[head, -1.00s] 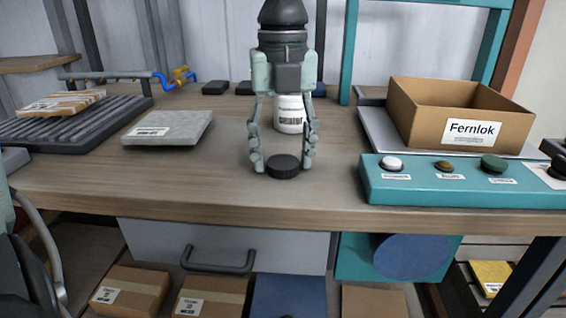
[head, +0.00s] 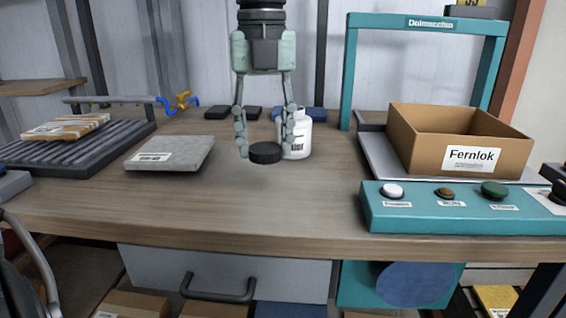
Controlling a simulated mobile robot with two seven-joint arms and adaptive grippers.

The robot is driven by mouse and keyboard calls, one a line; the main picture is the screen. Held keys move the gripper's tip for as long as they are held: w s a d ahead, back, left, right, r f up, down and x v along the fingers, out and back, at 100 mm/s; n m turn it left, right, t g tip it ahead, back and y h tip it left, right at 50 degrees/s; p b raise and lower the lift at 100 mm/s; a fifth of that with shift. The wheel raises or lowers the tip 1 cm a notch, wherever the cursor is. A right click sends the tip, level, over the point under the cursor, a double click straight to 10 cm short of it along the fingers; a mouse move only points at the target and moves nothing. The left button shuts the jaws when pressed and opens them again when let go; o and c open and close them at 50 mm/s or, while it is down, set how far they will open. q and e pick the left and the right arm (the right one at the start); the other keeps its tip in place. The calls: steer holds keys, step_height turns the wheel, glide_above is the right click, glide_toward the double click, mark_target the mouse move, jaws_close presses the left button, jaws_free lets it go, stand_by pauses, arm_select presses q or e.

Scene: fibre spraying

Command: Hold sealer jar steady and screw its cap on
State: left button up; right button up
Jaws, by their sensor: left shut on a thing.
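The white sealer jar (head: 298,141) stands upright on the workbench, a little behind and to the right of my left gripper, whose right finger partly covers it. Its label is partly hidden and its white neck shows at the top. My left gripper (head: 265,149) points down and is shut on the black ribbed cap (head: 265,153), held between its fingertips. The cap appears to be a little above the bench top, apart from the jar's mouth. My right gripper is not in view.
An open cardboard box (head: 425,140) stands at the right behind a teal button panel (head: 455,215). A grey slab (head: 180,150) and a ribbed rack (head: 85,148) with a parcel lie at the left. The front middle of the workbench (head: 260,205) is clear.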

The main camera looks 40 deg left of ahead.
arm_select(q)
steer(key=a+r, duration=0.4)
steer(key=a, duration=0.4)
steer(key=shift+s+r, duration=0.2)
steer(key=shift+r, duration=0.2)
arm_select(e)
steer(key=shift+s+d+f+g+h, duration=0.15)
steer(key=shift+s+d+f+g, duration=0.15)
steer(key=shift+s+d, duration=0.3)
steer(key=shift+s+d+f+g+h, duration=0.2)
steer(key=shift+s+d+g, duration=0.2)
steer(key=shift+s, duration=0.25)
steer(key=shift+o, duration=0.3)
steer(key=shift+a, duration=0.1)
